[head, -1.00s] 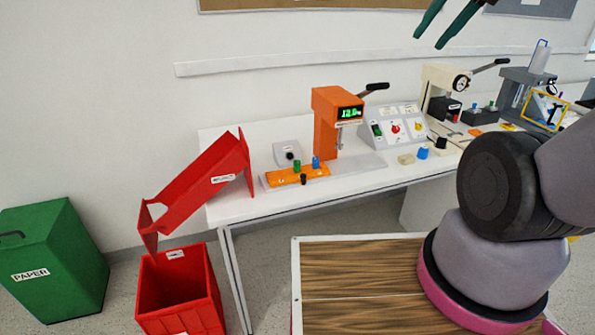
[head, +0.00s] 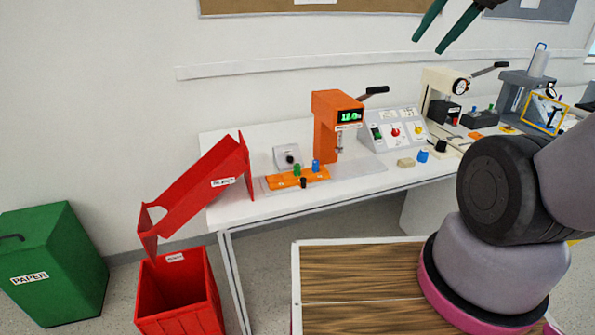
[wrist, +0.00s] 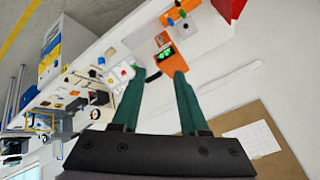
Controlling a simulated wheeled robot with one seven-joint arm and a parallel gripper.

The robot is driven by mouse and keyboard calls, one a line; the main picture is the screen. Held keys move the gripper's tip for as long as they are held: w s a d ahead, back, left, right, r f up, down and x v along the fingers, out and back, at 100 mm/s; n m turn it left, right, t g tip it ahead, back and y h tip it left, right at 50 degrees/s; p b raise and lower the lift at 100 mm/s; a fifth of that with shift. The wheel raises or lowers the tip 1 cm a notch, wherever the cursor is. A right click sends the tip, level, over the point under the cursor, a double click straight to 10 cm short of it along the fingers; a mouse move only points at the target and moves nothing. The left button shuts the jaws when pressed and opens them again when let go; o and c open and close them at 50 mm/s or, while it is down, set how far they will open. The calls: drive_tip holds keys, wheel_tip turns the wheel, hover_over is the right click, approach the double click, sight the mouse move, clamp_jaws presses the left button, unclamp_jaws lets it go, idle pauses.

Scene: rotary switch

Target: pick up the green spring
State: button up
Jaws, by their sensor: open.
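The green spring (head: 297,169) is a small upright green piece in the head view. It stands on the orange tray (head: 284,181) at the left of the white bench, beside a blue piece (head: 316,165) and a black piece (head: 303,183). My gripper (head: 428,45) has dark green fingers, spread apart and empty. It is high at the top of the head view, to the right of the spring and well away from it. In the wrist view my gripper (wrist: 159,75) points toward the orange press, and the orange tray (wrist: 173,14) shows small near the top edge.
An orange press (head: 326,132) with a dark lever stands right of the tray. A grey box with a black knob (head: 290,159) is behind the tray. A red chute (head: 200,193) slopes down to a red bin (head: 178,300) at left. More bench devices stand farther right.

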sight(297, 165)
drive_tip(key=w+a+f+m+g+y, duration=0.35)
drive_tip(key=w+a+f+y, duration=0.2)
drive_tip(key=w+f, duration=0.5)
drive_tip(key=w+a+f+m+g+y, duration=0.3)
drive_tip(key=w+a+f+g+y, duration=0.3)
drive_tip(key=w+f, duration=0.4)
drive_tip(key=w+f+m+t+y, duration=0.1)
drive_tip(key=w+f+m+t, duration=0.1)
drive_tip(key=f, duration=0.6)
drive_tip(key=w+a+f+m+t, duration=0.1)
drive_tip(key=w+f+m+t, duration=0.1)
drive_tip(key=f+m+t, duration=0.2)
drive_tip(key=w+f+m+t+y, duration=0.1)
drive_tip(key=f+m+t, duration=0.3)
drive_tip(key=f, duration=0.9)
drive_tip(key=shift+w+a+m+y, duration=0.2)
drive_tip(key=shift+w+m, duration=0.2)
drive_tip(key=shift+m, duration=0.25)
drive_tip(key=shift+w+a+m+y, duration=0.15)
drive_tip(key=shift+w+m, duration=0.2)
drive_tip(key=shift+m, duration=0.25)
drive_tip(key=x, duration=1)
drive_tip(key=shift+w+a, duration=0.15)
drive_tip(key=shift+a, duration=0.05)
clamp_jaws()
